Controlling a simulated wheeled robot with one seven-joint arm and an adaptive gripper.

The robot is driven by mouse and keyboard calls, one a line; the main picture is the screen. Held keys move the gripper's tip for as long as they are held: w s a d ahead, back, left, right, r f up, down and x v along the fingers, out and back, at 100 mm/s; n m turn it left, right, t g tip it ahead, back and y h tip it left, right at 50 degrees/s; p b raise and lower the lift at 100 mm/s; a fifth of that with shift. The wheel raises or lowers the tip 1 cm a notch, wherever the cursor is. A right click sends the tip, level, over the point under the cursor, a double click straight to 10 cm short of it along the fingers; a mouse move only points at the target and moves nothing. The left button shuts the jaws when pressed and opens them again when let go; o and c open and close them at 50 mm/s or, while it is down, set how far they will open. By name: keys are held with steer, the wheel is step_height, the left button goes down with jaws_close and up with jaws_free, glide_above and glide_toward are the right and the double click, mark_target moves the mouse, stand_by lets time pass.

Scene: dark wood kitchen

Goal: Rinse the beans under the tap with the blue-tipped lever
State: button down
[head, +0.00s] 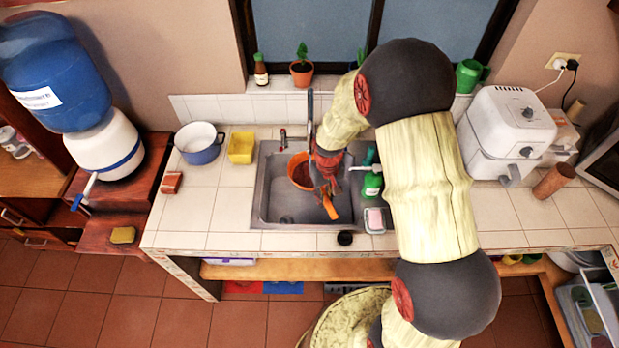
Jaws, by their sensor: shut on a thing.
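An orange strainer (297,160) with dark reddish contents, likely the beans (303,174), is over the left part of the sink. Its orange handle (330,208) points toward the front. My gripper (327,187) is shut on the handle close to the bowl; my arm reaches in from the right. The tall sink tap (310,112) rises behind the strainer, with a red-tipped lever (283,138) to its left. A pale lever (360,168) shows at right, its tip color unclear. I see no water running.
The metal sink (262,215) is open at the front. A green soap bottle (373,181) and a sponge dish (375,221) stand to its right. A blue pot (199,143) and a yellow container (241,148) stand left. The left front counter is mostly clear.

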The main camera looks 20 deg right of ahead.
steer(key=shift+s+a, duration=0.1)
steer(key=s+a, duration=0.3)
steer(key=s, duration=0.3)
steer(key=shift+s+a, duration=0.35)
steer(key=shift+s, duration=0.05)
stand_by(0.3)
stand_by(1.1)
steer(key=s+a+r+p, duration=0.2)
steer(key=s+r+p, duration=0.1)
steer(key=s+r, duration=0.1)
steer(key=shift+s+a+p, duration=0.15)
steer(key=shift+s+p, duration=0.05)
steer(key=shift+p, duration=0.15)
stand_by(0.9)
